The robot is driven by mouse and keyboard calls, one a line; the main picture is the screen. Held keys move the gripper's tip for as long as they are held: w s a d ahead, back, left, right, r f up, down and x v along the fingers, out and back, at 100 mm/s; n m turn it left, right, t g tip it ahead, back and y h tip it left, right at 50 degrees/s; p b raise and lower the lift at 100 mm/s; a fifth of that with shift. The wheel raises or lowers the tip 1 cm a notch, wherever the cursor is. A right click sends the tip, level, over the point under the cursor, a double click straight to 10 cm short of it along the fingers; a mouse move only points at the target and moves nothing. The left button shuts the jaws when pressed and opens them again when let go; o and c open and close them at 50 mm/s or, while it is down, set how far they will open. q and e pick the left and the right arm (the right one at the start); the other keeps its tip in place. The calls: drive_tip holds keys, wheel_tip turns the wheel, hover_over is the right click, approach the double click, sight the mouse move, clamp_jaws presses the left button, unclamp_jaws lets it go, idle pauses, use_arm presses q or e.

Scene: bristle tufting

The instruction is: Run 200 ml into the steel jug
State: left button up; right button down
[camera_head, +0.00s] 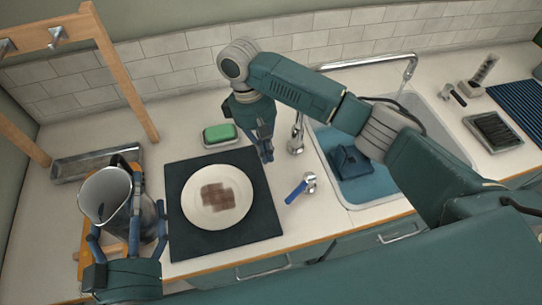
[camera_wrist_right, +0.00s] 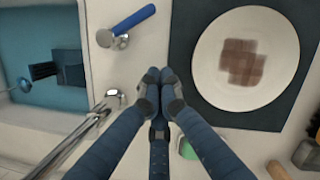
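The steel jug (camera_head: 106,192) is at the left in the head view, its open mouth facing up. My left gripper (camera_head: 132,215) has its blue fingers around the jug's near right side; whether they clamp it is not clear. The chrome tap (camera_head: 297,136) stands behind the sink's left edge, with its spout (camera_head: 368,62) over the sink. My right gripper (camera_head: 265,152) hangs just left of the tap base, its fingertips together and empty in the right wrist view (camera_wrist_right: 160,92). A chrome fitting with a blue lever (camera_head: 297,192) sits on the counter in front of the tap.
A white plate (camera_head: 188,206) with a brown patch lies on a dark mat (camera_head: 250,222). A green sponge dish (camera_head: 220,134) is behind it. The sink (camera_head: 350,190) holds a dark blue object. A metal tray (camera_head: 70,168) and wooden frame (camera_head: 125,75) stand at left.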

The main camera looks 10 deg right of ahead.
sight(300, 189)
use_arm(q)
drive_tip(key=shift+s+r+p, duration=0.35)
drive_tip(key=shift+s+r, duration=0.1)
drive_tip(key=shift+r, duration=0.2)
use_arm(e)
drive_tip(key=p+x, duration=0.1)
drive_tip(key=x, duration=0.7)
drive_tip(key=shift+s+f, duration=0.15)
use_arm(q)
drive_tip(key=r, duration=0.1)
drive_tip(key=r+p, duration=0.2)
drive_tip(key=shift+w, duration=0.25)
use_arm(e)
drive_tip(key=s+d, duration=0.2)
drive_tip(key=shift+s, duration=0.4)
use_arm(q)
drive_tip(key=shift+r, duration=0.15)
use_arm(e)
drive_tip(key=shift+s+d+f, duration=0.1)
drive_tip(key=shift+s+d, duration=0.1)
drive_tip(key=shift+s, duration=0.2)
use_arm(q)
drive_tip(key=shift+w, duration=0.1)
use_arm(e)
drive_tip(key=shift+f, duration=0.15)
drive_tip(key=shift+w, duration=0.1)
